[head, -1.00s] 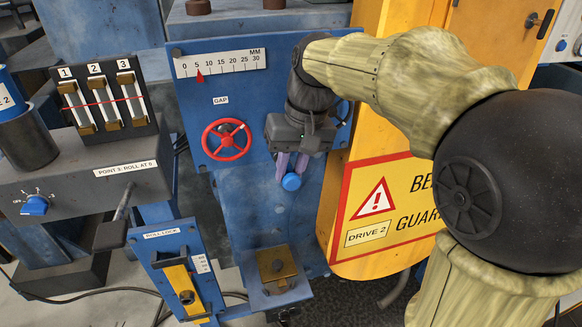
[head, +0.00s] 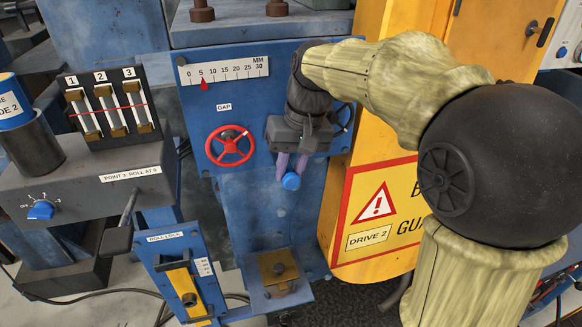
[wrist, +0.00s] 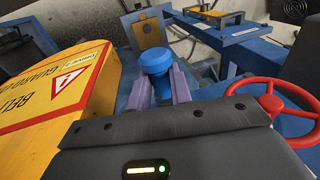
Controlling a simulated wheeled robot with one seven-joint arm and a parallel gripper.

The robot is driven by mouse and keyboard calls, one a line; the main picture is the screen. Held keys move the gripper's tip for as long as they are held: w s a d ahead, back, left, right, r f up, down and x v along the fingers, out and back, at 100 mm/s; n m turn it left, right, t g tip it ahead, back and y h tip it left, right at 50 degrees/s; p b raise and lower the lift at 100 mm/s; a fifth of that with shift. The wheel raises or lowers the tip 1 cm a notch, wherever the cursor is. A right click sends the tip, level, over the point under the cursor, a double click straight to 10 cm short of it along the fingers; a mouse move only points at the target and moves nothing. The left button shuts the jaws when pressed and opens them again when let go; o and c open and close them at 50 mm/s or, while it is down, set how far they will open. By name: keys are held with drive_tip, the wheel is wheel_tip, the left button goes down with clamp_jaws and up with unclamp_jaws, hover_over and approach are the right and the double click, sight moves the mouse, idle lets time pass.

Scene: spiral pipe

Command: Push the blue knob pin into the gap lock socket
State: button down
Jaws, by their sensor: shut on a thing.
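My gripper (head: 291,168) is shut on the blue knob pin (head: 291,181), in front of the blue gap panel (head: 246,46). A brass plate (head: 284,269) with a dark fitting lies on a blue bracket below the gripper. It also shows beyond the knob in the wrist view (wrist: 151,40), apart from it. No socket is labelled gap lock, so I cannot tell whether this plate is it.
A red handwheel (head: 230,145) is left of my gripper. The yellow belt guard (head: 345,225) stands close on the right. The roll lock panel (head: 172,249) is at lower left, with a black lever (head: 118,238) beside it. Open space lies between gripper and bracket.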

drive_tip(key=shift+w, duration=0.15)
drive_tip(key=c, duration=1.2)
unclamp_jaws()
drive_tip(key=shift+w+r, duration=0.1)
drive_tip(key=shift+r, duration=0.05)
drive_tip(key=b+v, duration=0.1)
drive_tip(key=v, duration=1.6)
drive_tip(key=shift+r, duration=0.1)
